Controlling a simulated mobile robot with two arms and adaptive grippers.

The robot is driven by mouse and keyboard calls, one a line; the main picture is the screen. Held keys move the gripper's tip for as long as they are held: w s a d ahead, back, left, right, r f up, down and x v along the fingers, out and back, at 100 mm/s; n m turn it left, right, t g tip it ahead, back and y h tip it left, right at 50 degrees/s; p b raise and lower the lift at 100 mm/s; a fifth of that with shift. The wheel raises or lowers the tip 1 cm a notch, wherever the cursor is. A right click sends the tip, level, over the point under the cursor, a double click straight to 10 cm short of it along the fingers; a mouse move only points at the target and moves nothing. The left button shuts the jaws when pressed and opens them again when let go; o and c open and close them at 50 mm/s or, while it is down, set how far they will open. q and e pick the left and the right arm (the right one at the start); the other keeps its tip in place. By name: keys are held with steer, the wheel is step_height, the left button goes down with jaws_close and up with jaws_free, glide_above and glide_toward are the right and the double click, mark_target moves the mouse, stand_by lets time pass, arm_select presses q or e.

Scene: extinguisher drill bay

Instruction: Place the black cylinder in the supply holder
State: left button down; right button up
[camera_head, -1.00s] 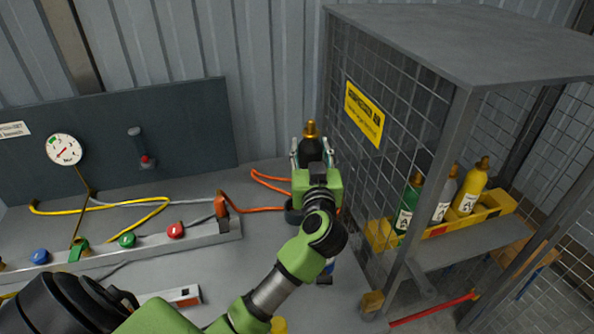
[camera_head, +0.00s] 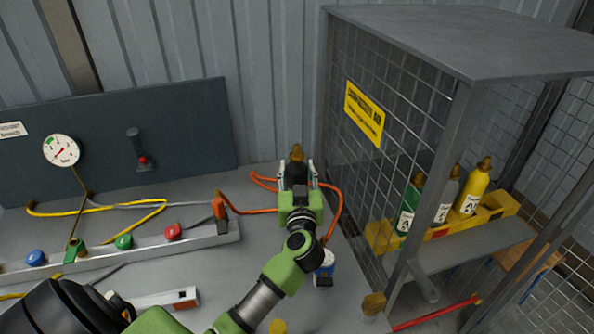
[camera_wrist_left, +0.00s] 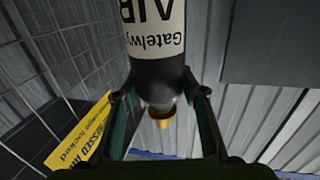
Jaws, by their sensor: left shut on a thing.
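The black cylinder (camera_head: 297,174) is upright in my left gripper (camera_head: 298,172), over the back of the bench, its brass valve on top. The left wrist view shows its dark shoulder (camera_wrist_left: 158,78) and white label between the two fingers (camera_wrist_left: 160,115), which are closed around its neck end. The cylinder's lower part is hidden behind my gripper and wrist, so I cannot tell whether its base touches anything. I cannot clearly make out the supply holder; the bench spot where the orange hose (camera_head: 335,205) runs is partly covered by my arm. My right gripper is not in view.
A mesh cage (camera_head: 385,150) stands close on the right, with a yellow rack (camera_head: 440,232) holding green, grey and yellow cylinders. A rail with coloured knobs (camera_head: 130,250) and hoses lies left. The back wall is close.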

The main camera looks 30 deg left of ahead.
arm_select(q)
steer(key=shift+r, duration=0.15)
steer(key=c, duration=1.3)
jaws_free()
steer(key=shift+f, duration=0.2)
steer(key=shift+o, duration=0.2)
steer(key=shift+r, duration=0.1)
steer(key=v, duration=1.2)
steer(key=shift+s, duration=0.1)
